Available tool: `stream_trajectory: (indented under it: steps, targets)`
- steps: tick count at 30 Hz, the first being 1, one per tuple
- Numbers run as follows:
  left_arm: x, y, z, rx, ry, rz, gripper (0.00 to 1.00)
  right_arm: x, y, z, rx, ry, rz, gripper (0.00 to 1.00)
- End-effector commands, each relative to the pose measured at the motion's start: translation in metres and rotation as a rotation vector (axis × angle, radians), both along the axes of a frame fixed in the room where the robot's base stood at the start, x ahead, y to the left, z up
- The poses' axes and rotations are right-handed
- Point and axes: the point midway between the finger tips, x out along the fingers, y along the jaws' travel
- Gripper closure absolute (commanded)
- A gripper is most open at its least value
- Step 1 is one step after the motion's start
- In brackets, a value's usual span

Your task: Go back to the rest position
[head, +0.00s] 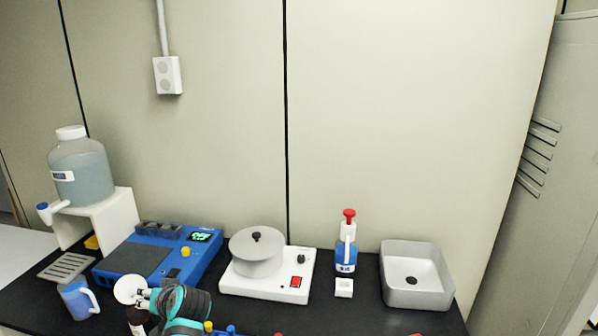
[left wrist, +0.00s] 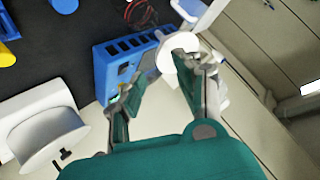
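My left gripper (head: 160,298) is at the bottom left of the head view, in front of the blue instrument. In the left wrist view its two teal fingers (left wrist: 158,85) stand wide apart with nothing clasped between them. A white round piece (head: 128,289) shows right beside the fingers in the head view, above a dark brown bottle (head: 138,319). I cannot tell whether the gripper touches either. My right gripper is in neither view.
On the black bench stand a blue instrument (head: 135,258), a white device with a grey bowl (head: 257,262), a blue dispenser bottle (head: 346,257) and a grey basin (head: 415,268). A blue jug (head: 76,300) and a large carboy (head: 83,175) are at the left.

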Motion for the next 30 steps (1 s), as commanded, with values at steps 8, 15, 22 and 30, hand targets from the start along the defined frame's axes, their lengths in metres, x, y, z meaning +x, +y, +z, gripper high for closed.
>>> stream_trajectory:
  steps: [8,15,22,30]
  targets:
    - [-0.156,-0.067,-0.104,-0.246,0.232,-0.228,0.66,-0.003,-0.008,0.0,-0.011,0.005,-0.004,0.68]
    - [-0.249,-0.125,-0.124,-0.41,0.376,-0.41,0.66,-0.006,-0.006,0.0,-0.008,0.009,-0.005,0.68]
    - [-0.307,-0.162,-0.123,-0.515,0.465,-0.526,0.66,-0.005,0.002,0.0,0.002,0.009,-0.006,0.68]
    - [-0.353,-0.191,-0.119,-0.603,0.538,-0.623,0.66,-0.004,0.006,-0.001,0.006,0.006,-0.003,0.68]
